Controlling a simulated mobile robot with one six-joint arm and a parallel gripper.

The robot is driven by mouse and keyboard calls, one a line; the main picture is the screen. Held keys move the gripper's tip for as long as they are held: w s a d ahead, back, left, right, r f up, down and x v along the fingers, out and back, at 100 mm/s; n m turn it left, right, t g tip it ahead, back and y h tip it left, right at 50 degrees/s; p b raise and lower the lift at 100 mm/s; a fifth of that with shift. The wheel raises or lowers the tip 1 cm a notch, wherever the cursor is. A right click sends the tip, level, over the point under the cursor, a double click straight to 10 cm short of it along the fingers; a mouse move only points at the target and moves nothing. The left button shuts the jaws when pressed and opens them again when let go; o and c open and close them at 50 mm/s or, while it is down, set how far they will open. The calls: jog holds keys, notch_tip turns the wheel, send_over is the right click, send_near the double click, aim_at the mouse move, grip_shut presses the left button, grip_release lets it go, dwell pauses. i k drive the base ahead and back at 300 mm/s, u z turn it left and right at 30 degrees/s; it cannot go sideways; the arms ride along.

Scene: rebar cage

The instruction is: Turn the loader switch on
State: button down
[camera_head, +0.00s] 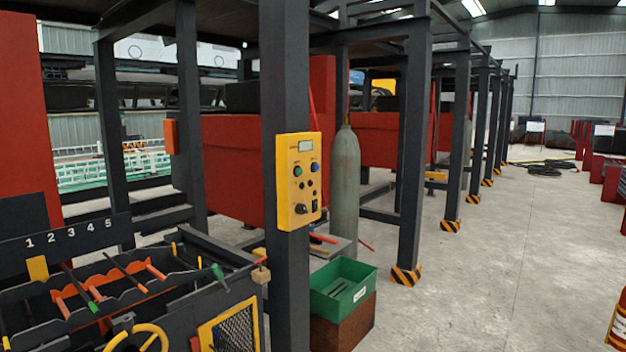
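A yellow control box (299,180) is mounted on a dark steel post in the middle of the head view. It has a small display (305,146) at the top, green and blue buttons below it, and smaller dark buttons in the middle. A black rotary knob (301,209) sits at its lower left and a small dark switch (315,202) at its lower right. The labels are too small to read, so I cannot tell which control is the loader switch or how it is set. My gripper is not in view.
A tool rack (110,285) with several coloured-handled tools stands at the lower left. A green bin (343,287) on a brown block stands right of the post. A grey gas cylinder (345,190) is behind the box. Open concrete floor (500,260) lies to the right.

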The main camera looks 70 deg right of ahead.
aim_at(300, 209)
jog(key=u, duration=0.6)
jog(key=k, duration=0.15)
jog(key=z, duration=2.9)
jog(key=k, duration=0.95)
jog(key=u, duration=0.15)
jog(key=i, duration=0.65)
